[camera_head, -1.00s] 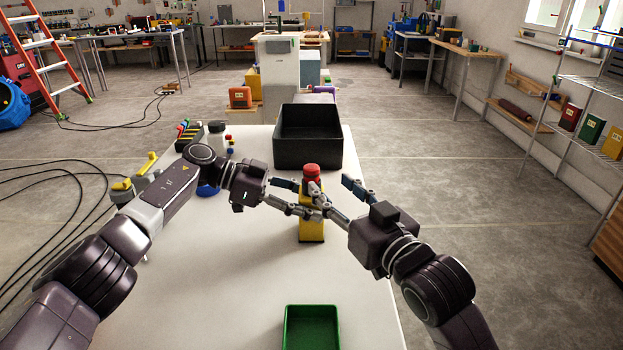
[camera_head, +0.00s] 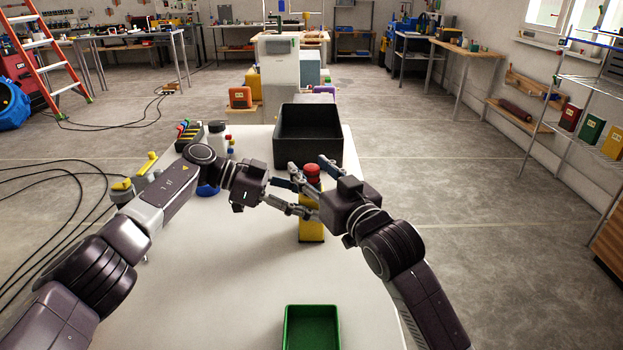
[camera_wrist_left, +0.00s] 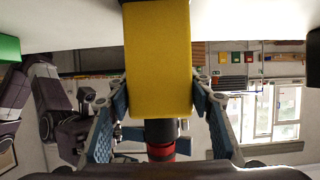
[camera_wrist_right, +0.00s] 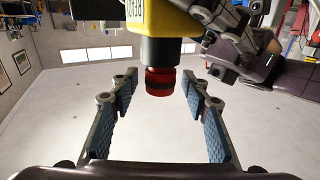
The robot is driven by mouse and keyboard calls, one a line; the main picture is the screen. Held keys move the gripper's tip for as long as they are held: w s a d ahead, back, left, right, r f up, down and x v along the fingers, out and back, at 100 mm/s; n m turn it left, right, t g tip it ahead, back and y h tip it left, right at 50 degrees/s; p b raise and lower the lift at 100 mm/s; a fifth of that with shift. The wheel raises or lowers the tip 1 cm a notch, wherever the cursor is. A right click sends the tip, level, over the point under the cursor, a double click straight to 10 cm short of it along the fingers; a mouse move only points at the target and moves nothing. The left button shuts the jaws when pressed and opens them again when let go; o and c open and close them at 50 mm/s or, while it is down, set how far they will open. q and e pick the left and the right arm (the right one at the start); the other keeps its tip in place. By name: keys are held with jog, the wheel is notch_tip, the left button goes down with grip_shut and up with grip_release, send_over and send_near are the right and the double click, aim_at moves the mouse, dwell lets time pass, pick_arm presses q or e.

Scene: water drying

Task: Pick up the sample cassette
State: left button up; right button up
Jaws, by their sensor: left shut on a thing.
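The sample cassette appears to be the upright yellow block (camera_head: 312,231) with a black neck and red cap, at the middle of the white table (camera_head: 230,275). My left gripper (camera_head: 304,202) is shut on its yellow body, which fills the space between the fingers in the left wrist view (camera_wrist_left: 158,60). My right gripper (camera_head: 308,169) is open near the top of the cassette. In the right wrist view the red cap (camera_wrist_right: 160,82) lies between its spread fingers, with gaps on both sides. The fingers partly hide the cassette in the head view. I cannot tell whether its base touches the table.
A black bin (camera_head: 308,152) stands behind the cassette. A green tray (camera_head: 312,328) lies at the table's near edge. A white bottle (camera_head: 217,138) and small coloured items stand at the back left. The table is clear between the cassette and the green tray.

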aim_at(311, 167)
jog(key=c, duration=0.9)
notch_tip(311, 167, up, 10)
jog(key=shift+r, duration=0.1)
pick_arm(q)
jog(key=o, duration=1.4)
jog(key=shift+c, duration=0.2)
